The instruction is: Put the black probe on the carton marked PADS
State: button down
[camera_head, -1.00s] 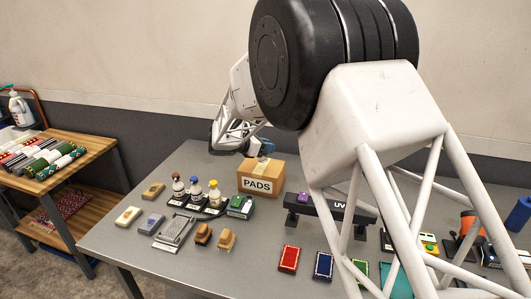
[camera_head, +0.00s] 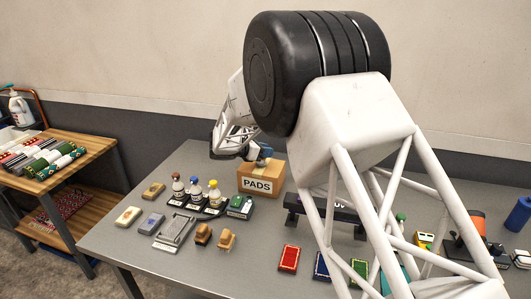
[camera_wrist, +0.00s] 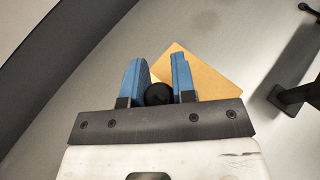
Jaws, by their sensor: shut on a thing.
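The carton marked PADS (camera_head: 258,184) is a brown box at the back middle of the grey table in the head view. Its tan top (camera_wrist: 212,75) shows in the wrist view, just beyond my fingers. My gripper (camera_wrist: 158,84) has blue fingers shut on the black probe (camera_wrist: 158,94), which shows as a round dark end between them. In the head view my gripper (camera_head: 264,154) is right above the carton's top, near its back edge. I cannot tell whether the probe touches the carton. Most of the probe is hidden.
Left of the carton are capped bottles (camera_head: 196,193) in a black rack and a green box (camera_head: 240,206). Blocks and brushes lie in front. A black UV stand (camera_head: 300,211) is to the right, partly behind my arm. A red piece (camera_head: 289,258) lies near the front.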

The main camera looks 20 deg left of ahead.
jog(key=shift+f, duration=0.25)
jog(key=shift+f, duration=0.15)
jog(key=c, duration=0.9)
grip_release()
jog(key=shift+c, duration=0.2)
jog(key=v, duration=1.2)
jog(key=shift+d, duration=0.1)
